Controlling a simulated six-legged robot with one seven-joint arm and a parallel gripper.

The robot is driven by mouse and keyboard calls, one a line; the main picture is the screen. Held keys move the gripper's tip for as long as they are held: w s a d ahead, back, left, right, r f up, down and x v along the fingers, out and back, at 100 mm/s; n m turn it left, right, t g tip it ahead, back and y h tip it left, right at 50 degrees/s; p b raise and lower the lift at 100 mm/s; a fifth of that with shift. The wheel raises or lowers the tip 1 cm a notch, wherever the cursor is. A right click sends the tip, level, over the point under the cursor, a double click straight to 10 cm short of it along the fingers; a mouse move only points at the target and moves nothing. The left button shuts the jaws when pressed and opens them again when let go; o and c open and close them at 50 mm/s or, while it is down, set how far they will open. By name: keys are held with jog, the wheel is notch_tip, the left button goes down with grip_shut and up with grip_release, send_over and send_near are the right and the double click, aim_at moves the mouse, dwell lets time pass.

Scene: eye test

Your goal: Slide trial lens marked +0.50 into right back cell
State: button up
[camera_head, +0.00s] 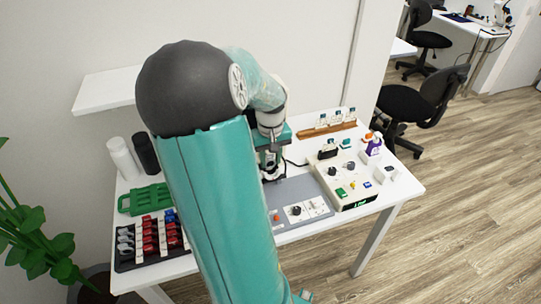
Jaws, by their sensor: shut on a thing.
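My gripper (271,174) points down over the back left part of a grey base (290,192) on the white table. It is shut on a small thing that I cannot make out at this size. My own arm covers much of the middle of the view. A black tray (125,266) at the table's left front holds several trial lenses (147,237) with red, grey and blue tabs. Their markings are too small to read, so I cannot pick out the +0.50 lens. The right back cell cannot be made out either; dark parts stand close around the fingertips.
A green carrier (145,199) and white and black cylinders (123,158) stand at the left. A cream box with knobs (345,185), a wooden rack (327,130) and a purple bottle (373,146) stand at the right. A shelf (104,90) juts from the wall.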

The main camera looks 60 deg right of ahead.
jog(key=shift+f, duration=0.7)
jog(key=o, duration=1)
notch_tip(320, 180, up, 14)
jog(key=shift+f, duration=0.1)
jog(key=shift+a, duration=0.1)
